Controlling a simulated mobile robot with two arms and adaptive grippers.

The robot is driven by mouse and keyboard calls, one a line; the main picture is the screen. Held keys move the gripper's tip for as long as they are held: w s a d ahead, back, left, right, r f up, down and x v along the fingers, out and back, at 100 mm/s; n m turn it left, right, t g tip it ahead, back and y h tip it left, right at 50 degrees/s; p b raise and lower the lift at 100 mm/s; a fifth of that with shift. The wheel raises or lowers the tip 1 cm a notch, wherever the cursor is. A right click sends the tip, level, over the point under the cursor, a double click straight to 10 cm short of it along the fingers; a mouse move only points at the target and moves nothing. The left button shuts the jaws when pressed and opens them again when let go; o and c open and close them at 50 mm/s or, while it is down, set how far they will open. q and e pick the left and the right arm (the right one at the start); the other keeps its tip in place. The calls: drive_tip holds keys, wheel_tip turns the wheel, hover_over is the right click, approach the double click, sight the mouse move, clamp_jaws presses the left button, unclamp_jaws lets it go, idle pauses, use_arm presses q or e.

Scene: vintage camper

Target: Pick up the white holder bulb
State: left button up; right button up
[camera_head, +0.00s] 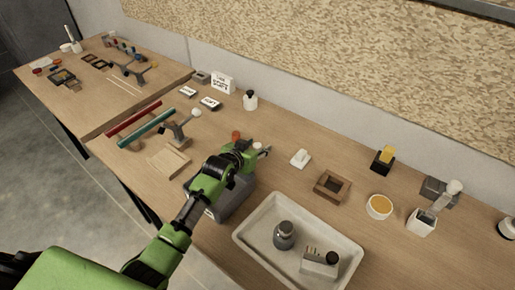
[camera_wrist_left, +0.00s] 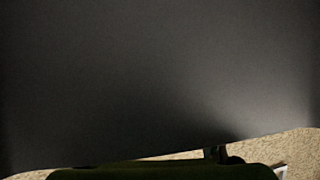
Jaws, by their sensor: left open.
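My left gripper (camera_head: 262,151) reaches over the long wooden table in the head view, open, with nothing seen between its fingers. A small white piece with a raised knob (camera_head: 300,158) lies on the table a little to its right, apart from it. A white open-topped holder (camera_head: 421,222) stands farther right, with a pale round-topped piece (camera_head: 449,193) leaning beside or behind it; I cannot tell which. I cannot tell for sure which white item is the holder bulb. A dark grey surface fills most of the left wrist view. My right gripper is not in view.
A grey box (camera_head: 233,205) sits under my left forearm. A white tray (camera_head: 245,243) with a grey jar (camera_head: 284,236) is at the front. A wooden square frame (camera_head: 332,187), a yellow-topped cup (camera_head: 379,206) and a black block with yellow (camera_head: 383,159) stand to the right.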

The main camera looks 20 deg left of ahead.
use_arm(q)
drive_tip(key=shift+w+f, duration=0.1)
drive_tip(key=shift+w, duration=0.15)
drive_tip(key=c, duration=1)
